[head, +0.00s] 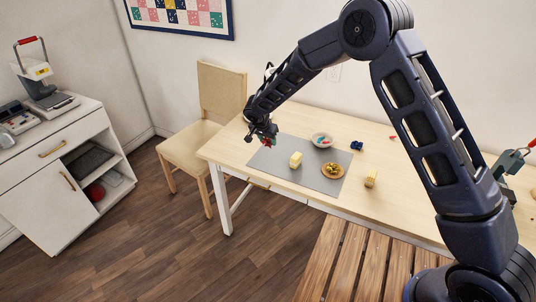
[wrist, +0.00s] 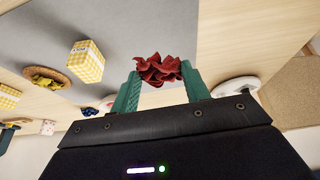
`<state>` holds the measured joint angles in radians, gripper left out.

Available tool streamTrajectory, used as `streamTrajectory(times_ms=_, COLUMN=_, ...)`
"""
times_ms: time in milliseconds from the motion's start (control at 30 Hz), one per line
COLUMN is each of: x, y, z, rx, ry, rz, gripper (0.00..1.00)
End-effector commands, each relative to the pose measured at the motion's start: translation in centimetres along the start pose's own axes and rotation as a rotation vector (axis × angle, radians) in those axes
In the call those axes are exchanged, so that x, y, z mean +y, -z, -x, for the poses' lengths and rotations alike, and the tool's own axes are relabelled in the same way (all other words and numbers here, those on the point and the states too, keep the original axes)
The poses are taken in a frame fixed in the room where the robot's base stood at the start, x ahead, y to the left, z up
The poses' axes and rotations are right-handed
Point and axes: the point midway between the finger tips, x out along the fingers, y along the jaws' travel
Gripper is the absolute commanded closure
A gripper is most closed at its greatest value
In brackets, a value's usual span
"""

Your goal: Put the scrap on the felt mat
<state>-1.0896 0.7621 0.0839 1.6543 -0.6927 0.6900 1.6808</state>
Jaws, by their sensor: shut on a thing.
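My gripper (head: 264,140) is above the left end of the table, over or near the left edge of the grey felt mat (head: 269,158). In the wrist view its two green fingers (wrist: 159,77) are shut on a crumpled dark red scrap (wrist: 158,69), held clear of the surface. The grey mat also fills the upper middle of the wrist view (wrist: 135,25). A yellow checked block (head: 295,159) stands on the mat, and a round brown dish with yellow pieces (head: 333,171) is at its right. The exact height of the scrap is hard to tell.
A bowl with coloured pieces (head: 322,140) stands at the mat's back edge. A dark blue item (head: 356,145) and another yellow block (head: 370,178) lie to the right on the table (head: 400,170). A chair (head: 205,130) stands at the left end. The mat's left part is bare.

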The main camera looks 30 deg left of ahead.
Motion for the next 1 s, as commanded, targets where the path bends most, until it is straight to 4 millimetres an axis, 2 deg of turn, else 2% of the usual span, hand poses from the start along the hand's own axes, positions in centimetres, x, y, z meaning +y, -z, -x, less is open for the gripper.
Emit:
streamTrajectory(times_ms=100, x=0.0, y=-0.9, z=-2.0, rx=-0.001, ry=-0.002, rz=0.000, gripper=0.75)
streamTrajectory(times_ms=467, x=0.0, y=-1.8, z=-4.4, rx=0.000, ry=-0.001, rz=0.000, gripper=0.75)
streamTrajectory(times_ms=700, x=-0.1, y=-3.0, z=-7.2, rx=0.000, ry=0.000, rz=0.001, gripper=0.75)
streamTrajectory(times_ms=1000, x=-0.1, y=-3.1, z=-7.4, rx=0.000, ry=0.001, rz=-0.001, gripper=0.75)
